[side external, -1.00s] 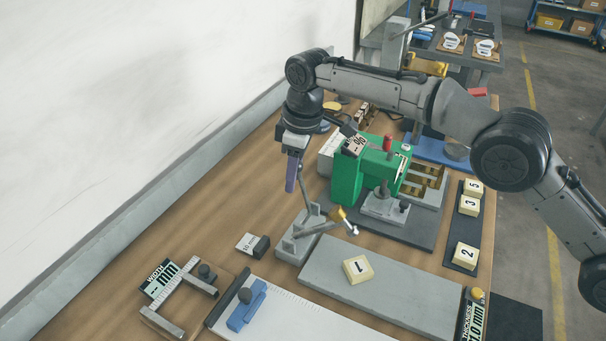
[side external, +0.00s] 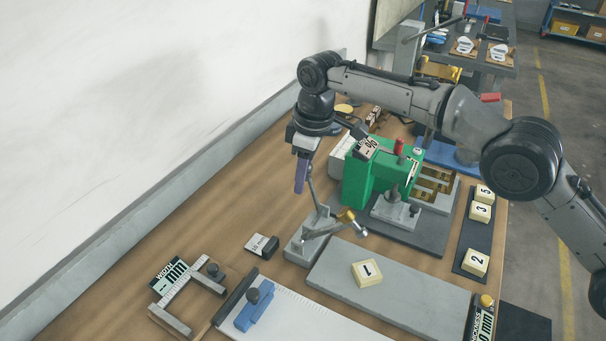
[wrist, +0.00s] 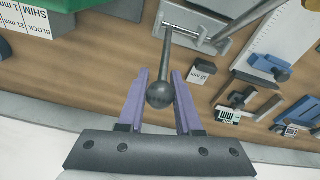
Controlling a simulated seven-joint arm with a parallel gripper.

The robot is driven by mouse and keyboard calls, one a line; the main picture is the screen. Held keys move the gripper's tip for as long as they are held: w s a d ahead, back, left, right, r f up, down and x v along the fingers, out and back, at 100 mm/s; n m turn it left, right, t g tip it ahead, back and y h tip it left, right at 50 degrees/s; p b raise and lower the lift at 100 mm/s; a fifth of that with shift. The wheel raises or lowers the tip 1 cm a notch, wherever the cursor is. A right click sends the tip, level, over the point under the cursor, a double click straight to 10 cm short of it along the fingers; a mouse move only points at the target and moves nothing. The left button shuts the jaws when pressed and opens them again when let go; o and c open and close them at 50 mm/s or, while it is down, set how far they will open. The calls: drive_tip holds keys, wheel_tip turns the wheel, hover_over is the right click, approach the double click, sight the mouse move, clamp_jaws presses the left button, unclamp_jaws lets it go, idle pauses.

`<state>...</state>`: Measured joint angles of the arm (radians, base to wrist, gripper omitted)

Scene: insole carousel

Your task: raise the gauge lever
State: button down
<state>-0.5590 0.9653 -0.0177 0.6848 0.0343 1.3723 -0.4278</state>
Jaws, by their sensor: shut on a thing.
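The lever is a thin grey rod (side external: 314,191) with a dark ball knob (wrist: 159,95). My gripper (side external: 301,182) points down at the lever's top. In the wrist view, its two purple fingers (wrist: 160,80) lie on either side of the knob and are shut on it. The exact contact is hidden in the side view. The rod stands near upright, tilted slightly.
A green machine (side external: 369,182) with a red handle stands right of the stand. A grey plate (side external: 400,300) with a block marked 1 (side external: 367,273) lies in front. A small label block (side external: 262,245) sits left of the stand. A white wall (side external: 130,110) bounds the left.

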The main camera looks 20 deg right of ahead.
drive_tip(key=shift+d+f, duration=0.15)
drive_tip(key=shift+f, duration=0.3)
drive_tip(key=c, duration=0.9)
unclamp_jaws()
drive_tip(key=shift+c, duration=0.2)
drive_tip(key=shift+o, duration=1.4)
drive_tip(key=shift+r, duration=0.35)
drive_tip(key=shift+s+d+r, duration=0.1)
drive_tip(key=shift+r, duration=1.1)
drive_tip(key=shift+s+d+r, duration=0.1)
drive_tip(key=shift+s+r, duration=0.05)
drive_tip(key=shift+r, duration=1)
drive_tip(key=shift+s+d+r, duration=0.1)
drive_tip(key=shift+r, duration=1.1)
